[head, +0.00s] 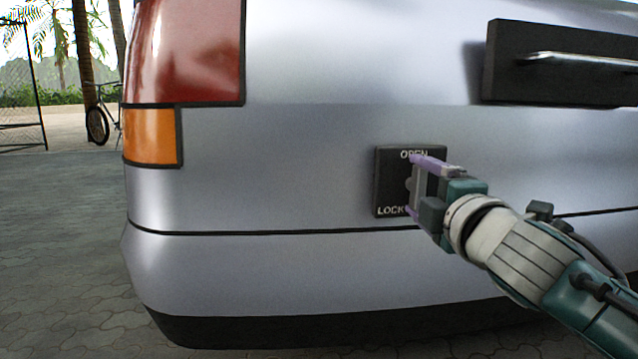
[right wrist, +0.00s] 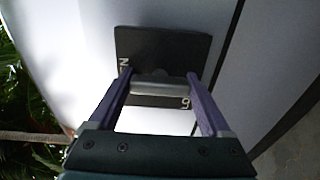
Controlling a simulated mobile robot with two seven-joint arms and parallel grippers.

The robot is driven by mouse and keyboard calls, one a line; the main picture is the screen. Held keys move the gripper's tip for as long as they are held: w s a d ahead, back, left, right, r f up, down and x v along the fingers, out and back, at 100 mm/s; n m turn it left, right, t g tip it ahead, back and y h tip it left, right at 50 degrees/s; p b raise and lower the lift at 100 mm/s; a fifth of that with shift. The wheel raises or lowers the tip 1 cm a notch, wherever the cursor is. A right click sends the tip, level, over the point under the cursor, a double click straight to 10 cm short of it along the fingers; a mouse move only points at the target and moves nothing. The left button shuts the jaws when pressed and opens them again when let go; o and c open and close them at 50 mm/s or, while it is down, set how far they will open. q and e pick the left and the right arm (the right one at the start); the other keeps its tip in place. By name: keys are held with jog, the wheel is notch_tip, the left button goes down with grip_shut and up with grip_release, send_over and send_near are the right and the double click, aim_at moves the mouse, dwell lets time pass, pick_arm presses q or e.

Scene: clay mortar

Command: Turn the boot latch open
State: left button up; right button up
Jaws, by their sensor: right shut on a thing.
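The boot latch has a dark square plate (head: 388,172) on the silver car's rear, marked OPEN at its top and LOCK at its bottom. A grey latch handle (right wrist: 155,87) crosses the plate and looks roughly upright in the head view, partly hidden by my fingers. My right gripper (head: 412,184) reaches in from the lower right with its purple fingers at the handle's two ends. In the right wrist view, my right gripper (right wrist: 160,75) is shut on the handle, one finger at each end. My left gripper is in neither view.
A black panel with a bar handle (head: 575,60) sticks out at the upper right. A red and orange tail light (head: 200,50) is at the left. The car's bumper (head: 300,275) lies below the latch. Paved ground (head: 60,240) is clear at the left.

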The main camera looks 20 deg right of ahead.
dwell(0.4)
jog(key=o, duration=1.2)
jog(key=shift+c, duration=0.2)
jog(key=p+v, duration=0.3)
jog(key=v, duration=0.7)
